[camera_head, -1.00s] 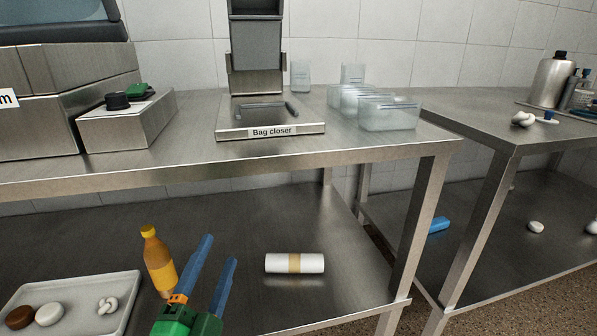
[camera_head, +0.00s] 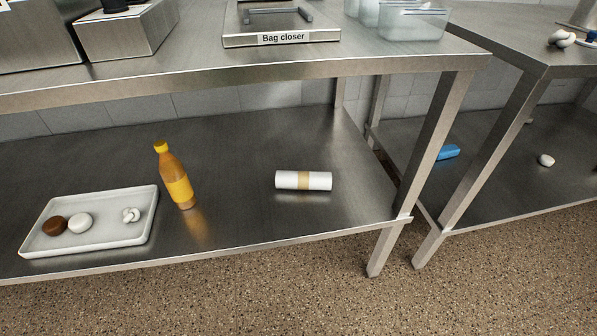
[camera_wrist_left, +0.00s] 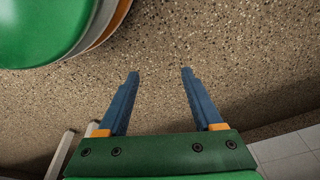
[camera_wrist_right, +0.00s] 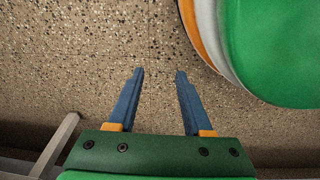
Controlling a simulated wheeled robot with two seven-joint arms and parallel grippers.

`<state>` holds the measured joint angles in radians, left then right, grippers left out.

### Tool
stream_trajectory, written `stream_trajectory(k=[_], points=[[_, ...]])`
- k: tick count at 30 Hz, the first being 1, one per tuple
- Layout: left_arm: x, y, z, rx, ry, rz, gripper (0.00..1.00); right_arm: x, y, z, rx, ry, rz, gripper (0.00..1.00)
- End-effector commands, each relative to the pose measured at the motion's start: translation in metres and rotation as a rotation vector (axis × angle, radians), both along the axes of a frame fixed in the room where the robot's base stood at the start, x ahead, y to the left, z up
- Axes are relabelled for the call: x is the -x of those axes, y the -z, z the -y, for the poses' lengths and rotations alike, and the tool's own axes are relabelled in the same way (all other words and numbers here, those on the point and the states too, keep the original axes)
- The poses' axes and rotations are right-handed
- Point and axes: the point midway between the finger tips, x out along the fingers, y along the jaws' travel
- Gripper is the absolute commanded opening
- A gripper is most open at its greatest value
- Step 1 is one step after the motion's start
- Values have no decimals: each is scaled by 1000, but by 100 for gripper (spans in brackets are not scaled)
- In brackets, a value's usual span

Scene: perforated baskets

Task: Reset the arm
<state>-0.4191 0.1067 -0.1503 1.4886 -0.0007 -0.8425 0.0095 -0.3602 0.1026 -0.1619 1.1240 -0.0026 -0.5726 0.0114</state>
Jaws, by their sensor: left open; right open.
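My left gripper (camera_wrist_left: 160,90) shows in the left wrist view with its two blue fingers apart and nothing between them, above the speckled floor. My right gripper (camera_wrist_right: 158,90) shows in the right wrist view, also open and empty above the floor. Neither gripper shows in the head view. A rounded green part of my own body fills an upper corner of each wrist view.
A steel table has a lower shelf (camera_head: 240,215) with a white tray (camera_head: 100,242), an orange bottle (camera_head: 175,178) and a white roll (camera_head: 290,180). The bag closer (camera_head: 283,38) stands on top. A second table (camera_head: 500,50) is at right. The floor (camera_head: 300,290) in front is clear.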

Motion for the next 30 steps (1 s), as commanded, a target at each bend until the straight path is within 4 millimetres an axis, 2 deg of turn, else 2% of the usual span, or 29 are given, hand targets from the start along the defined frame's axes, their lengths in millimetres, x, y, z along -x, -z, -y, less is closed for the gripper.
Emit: stream_trajectory(k=[1, 5, 6, 7, 14, 21, 25, 30], points=[[10, 15, -3, -4, 0, -16, 67, 0, 0, 0, 0, 0, 0, 50], [37, 49, -10, -10, 4, -40, 67, 0, 0, 0, 0, 0, 0, 50], [41, 26, -10, -9, 5, -40, 67, 3, -25, 0, 0, -1, -4, 50], [43, 9, -10, -9, 6, -41, 67, 6, -41, 0, 0, -2, -8, 50], [68, -80, -10, -8, 17, -71, 67, 31, -129, 1, -1, -12, -37, 50], [105, -204, -12, -7, 32, -110, 67, 68, -253, 2, -3, -26, -75, 50], [119, -236, -13, -7, 38, -123, 67, 82, -285, 3, -3, -32, -88, 50], [125, -237, -13, -6, 40, -127, 67, 87, -286, 4, -4, -34, -93, 50]])
